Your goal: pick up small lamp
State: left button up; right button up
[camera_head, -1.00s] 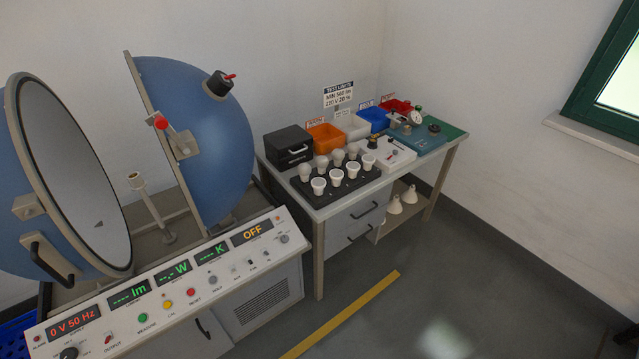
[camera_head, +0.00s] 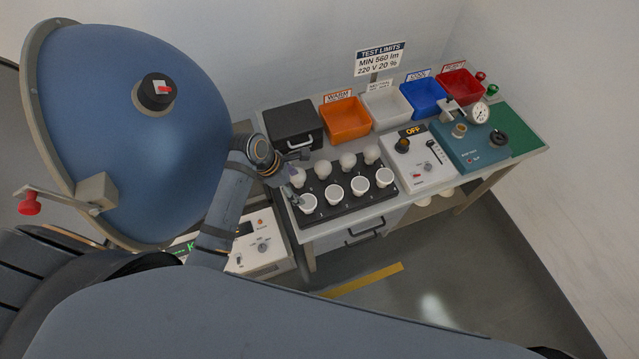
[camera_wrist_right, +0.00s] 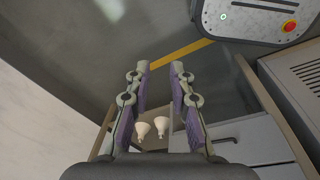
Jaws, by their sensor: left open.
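A black tray (camera_head: 347,205) on the bench holds several small white lamps in two rows. The back row has rounded tops, such as the lamp at the left end (camera_head: 298,179); the front row has wide flat faces, such as the front left lamp (camera_head: 308,203). My left gripper (camera_head: 299,177) is open at the tray's left end, with its fingers on either side of the back left lamp. I cannot tell whether they touch it. My right gripper (camera_wrist_right: 160,66) is open and empty, pointing over the floor.
A black case (camera_head: 292,124) stands behind the tray. Orange (camera_head: 346,119), white (camera_head: 387,107), blue (camera_head: 424,97) and red (camera_head: 461,87) bins line the back. A white test box (camera_head: 420,172) is right of the tray. A blue sphere (camera_head: 140,120) stands left. Two white lamps (camera_wrist_right: 151,129) are on a lower shelf.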

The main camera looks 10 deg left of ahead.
aim_at(307, 202)
pick_arm(q)
jog(key=f, duration=0.1)
jog(key=d+f, duration=0.1)
jog(key=f, duration=0.2)
jog(key=shift+s+d+f+p, duration=0.25)
jog(key=shift+s+d+p, duration=0.05)
jog(key=shift+s+p, duration=0.1)
jog(key=shift+p+x, duration=0.6)
jog(key=shift+x, duration=0.45)
notch_tip(307, 202, down, 2)
jog(key=shift+d+f, duration=0.15)
jog(key=shift+f, duration=0.05)
jog(key=shift+w+d+f, duration=0.2)
jog(key=shift+w+f, duration=0.05)
jog(key=shift+f, duration=0.15)
jog(key=shift+s, duration=0.1)
jog(key=c, duration=1.3)
pick_arm(e)
jog(key=shift+s+a+r, duration=0.3)
jog(key=shift+s+r, duration=0.3)
jog(key=shift+s, duration=0.05)
jog(key=shift+s+a+r, duration=0.25)
jog(key=shift+s+r, duration=0.35)
pick_arm(q)
jog(key=shift+r, duration=0.1)
